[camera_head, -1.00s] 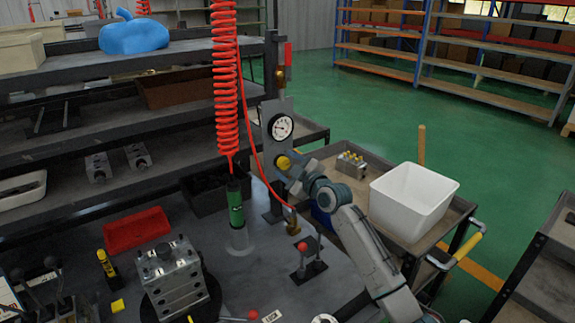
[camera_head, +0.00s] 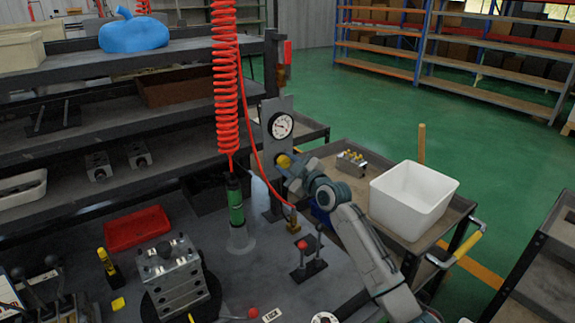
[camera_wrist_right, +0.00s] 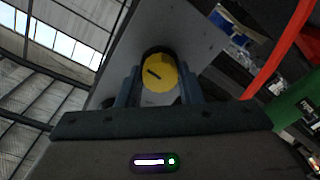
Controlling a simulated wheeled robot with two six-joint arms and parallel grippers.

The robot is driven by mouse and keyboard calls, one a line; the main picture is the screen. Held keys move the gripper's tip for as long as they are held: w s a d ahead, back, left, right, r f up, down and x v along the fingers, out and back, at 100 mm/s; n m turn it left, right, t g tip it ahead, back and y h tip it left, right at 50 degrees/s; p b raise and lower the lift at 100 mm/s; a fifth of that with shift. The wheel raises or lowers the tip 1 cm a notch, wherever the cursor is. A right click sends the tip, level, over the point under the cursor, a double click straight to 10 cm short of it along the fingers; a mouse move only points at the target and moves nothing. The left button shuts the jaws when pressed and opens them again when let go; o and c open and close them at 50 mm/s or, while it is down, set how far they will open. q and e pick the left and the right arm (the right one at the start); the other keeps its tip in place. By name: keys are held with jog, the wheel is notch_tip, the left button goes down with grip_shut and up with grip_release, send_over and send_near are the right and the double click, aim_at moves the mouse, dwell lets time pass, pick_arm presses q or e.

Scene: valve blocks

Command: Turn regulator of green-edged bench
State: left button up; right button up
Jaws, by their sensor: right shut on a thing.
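The yellow regulator knob (camera_head: 284,161) sits on a grey upright plate (camera_head: 279,138) below a round white gauge (camera_head: 281,125). My right gripper (camera_head: 287,167) is at the knob and hides part of it in the head view. In the right wrist view the knob (camera_wrist_right: 158,73) shows its round face with a dark slanted mark, between the two fingers of my right gripper (camera_wrist_right: 160,84), which is shut on it. My left gripper is not in view. No green edge on the bench can be made out.
A red coiled hose (camera_head: 225,85) hangs above a green cylinder (camera_head: 235,204) left of the plate. A metal valve block (camera_head: 172,277) and a red tray (camera_head: 137,228) stand on the bench (camera_head: 250,285). A white bin (camera_head: 412,194) stands on a cart at right.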

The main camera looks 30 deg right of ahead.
jog(key=m, duration=0.2)
jog(key=shift+m, duration=0.3)
jog(key=m+p, duration=0.1)
jog(key=m, duration=0.2)
jog(key=shift+m, duration=0.3)
jog(key=m+p, duration=0.3)
jog(key=m, duration=0.2)
jog(key=shift+m, duration=0.3)
jog(key=m+p, duration=0.2)
jog(key=m, duration=0.1)
jog(key=shift+m, duration=0.3)
jog(key=m+p, duration=0.2)
jog(key=m, duration=0.1)
jog(key=shift+m, duration=0.4)
jog(key=m+p, duration=0.2)
jog(key=m, duration=0.1)
jog(key=shift+h, duration=0.3)
jog(key=shift+f+m+p, duration=0.15)
jog(key=shift+m+p, duration=0.6)
jog(key=shift+m, duration=1.15)
